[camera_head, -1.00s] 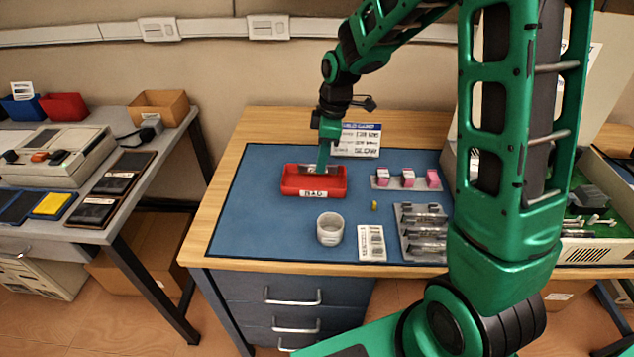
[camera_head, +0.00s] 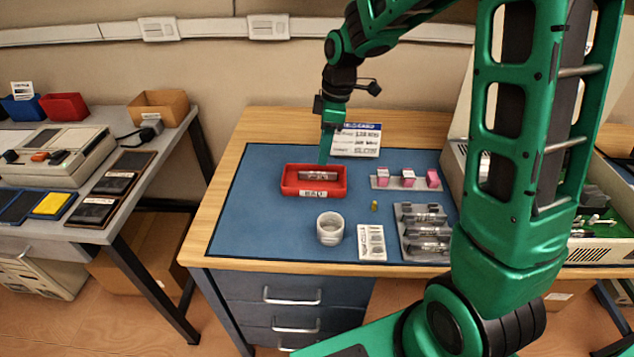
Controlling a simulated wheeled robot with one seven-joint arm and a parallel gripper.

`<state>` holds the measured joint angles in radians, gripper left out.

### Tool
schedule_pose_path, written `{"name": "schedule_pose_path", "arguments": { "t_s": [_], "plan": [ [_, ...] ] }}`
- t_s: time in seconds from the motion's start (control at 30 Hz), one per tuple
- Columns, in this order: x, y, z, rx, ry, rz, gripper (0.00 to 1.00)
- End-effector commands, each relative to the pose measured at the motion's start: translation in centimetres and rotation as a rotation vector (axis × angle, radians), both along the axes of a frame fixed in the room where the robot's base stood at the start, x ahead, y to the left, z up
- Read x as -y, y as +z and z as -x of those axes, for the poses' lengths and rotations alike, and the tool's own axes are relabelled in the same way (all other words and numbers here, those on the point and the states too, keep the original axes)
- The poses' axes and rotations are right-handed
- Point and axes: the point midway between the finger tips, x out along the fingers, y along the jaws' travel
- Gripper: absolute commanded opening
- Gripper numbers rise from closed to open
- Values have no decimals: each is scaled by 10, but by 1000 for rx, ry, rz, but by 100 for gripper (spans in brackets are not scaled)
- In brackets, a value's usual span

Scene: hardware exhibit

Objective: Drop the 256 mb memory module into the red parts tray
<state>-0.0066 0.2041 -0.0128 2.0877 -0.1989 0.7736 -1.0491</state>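The red parts tray (camera_head: 289,186) sits on the blue mat (camera_head: 250,225), with a white label on its front wall. A dark, narrow memory module (camera_head: 318,175) lies inside the tray; its marking is too small to read. My gripper (camera_head: 325,160) is above the tray's back right part, just over the module and apart from it. Its fingers are seen edge-on and hold nothing visible. A grey rack (camera_head: 408,248) at the right of the mat holds several similar dark modules.
A white cup (camera_head: 331,229), a white label card (camera_head: 371,243) and a small yellowish piece (camera_head: 374,206) stand in front of the tray. Pink-and-white blocks on a strip (camera_head: 408,180) are to its right. A sign card (camera_head: 357,140) stands behind. The mat's left side is clear.

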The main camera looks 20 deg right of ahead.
Motion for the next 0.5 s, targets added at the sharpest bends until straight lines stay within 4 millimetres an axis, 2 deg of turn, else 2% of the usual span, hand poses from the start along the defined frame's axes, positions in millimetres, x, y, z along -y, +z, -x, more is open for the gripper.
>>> {"name": "schedule_pose_path", "arguments": {
  "t_s": [0.03,0.2,0.33,0.5],
  "plan": [
    [2,12,-1,5,-2,0,27],
    [6,41,1,3,-1,0,27],
    [9,56,2,2,-3,0,27],
    [11,65,3,0,-2,0,27]
  ]
}}
